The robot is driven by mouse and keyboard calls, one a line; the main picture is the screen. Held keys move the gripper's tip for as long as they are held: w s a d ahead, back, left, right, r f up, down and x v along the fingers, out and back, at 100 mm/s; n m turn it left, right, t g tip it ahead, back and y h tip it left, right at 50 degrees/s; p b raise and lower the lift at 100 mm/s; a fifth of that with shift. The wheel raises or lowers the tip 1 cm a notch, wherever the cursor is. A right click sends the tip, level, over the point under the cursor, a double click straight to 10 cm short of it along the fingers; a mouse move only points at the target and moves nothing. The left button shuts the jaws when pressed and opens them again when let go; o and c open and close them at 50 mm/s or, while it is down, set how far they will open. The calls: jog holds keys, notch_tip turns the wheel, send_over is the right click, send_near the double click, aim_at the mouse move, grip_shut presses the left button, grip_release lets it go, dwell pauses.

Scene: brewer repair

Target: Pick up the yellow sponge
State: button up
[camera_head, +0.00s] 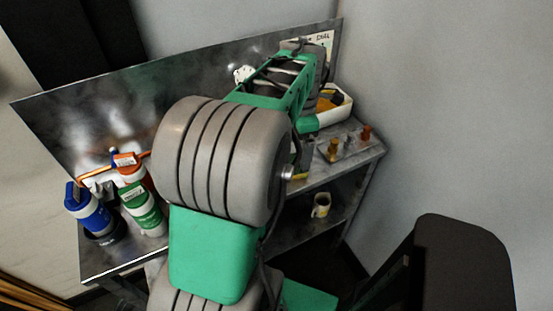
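A yellow-orange piece, probably the yellow sponge (326,104), shows inside a white tray (342,112) at the back right of the metal bench. My arm crosses the middle of the view and hides part of the tray. The far end of my arm, with its grey wrist, is just left of and above the tray. My gripper's fingers are not clearly visible there, so I cannot tell whether they are open or touch the yellow piece.
Several small brass and copper-coloured fittings (334,149) stand on the bench's right end. Blue (90,210) and green-white (141,204) canisters stand at the left. A metal backsplash (110,105) runs behind. A light mug (321,205) is on the lower shelf. A dark chair-like object (455,265) is at right.

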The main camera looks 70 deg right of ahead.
aim_at(297, 162)
jog(key=f, duration=0.5)
jog(key=f+p, duration=0.1)
jog(key=f, duration=0.1)
jog(key=shift+d+f, duration=0.3)
jog(key=shift+f, duration=0.1)
jog(key=shift+w, duration=0.1)
jog(key=shift+c, duration=0.4)
jog(key=c, duration=1.3)
jog(key=shift+r, duration=0.1)
jog(key=shift+c, duration=0.2)
jog(key=shift+r, duration=0.2)
notch_tip(297, 162, up, 2)
jog(key=shift+d+r, duration=0.1)
jog(key=shift+r, duration=0.15)
jog(key=s+a+r+b, duration=0.2)
jog(key=s+a+r, duration=0.6)
jog(key=a+r, duration=0.2)
jog(key=shift+a, duration=0.9)
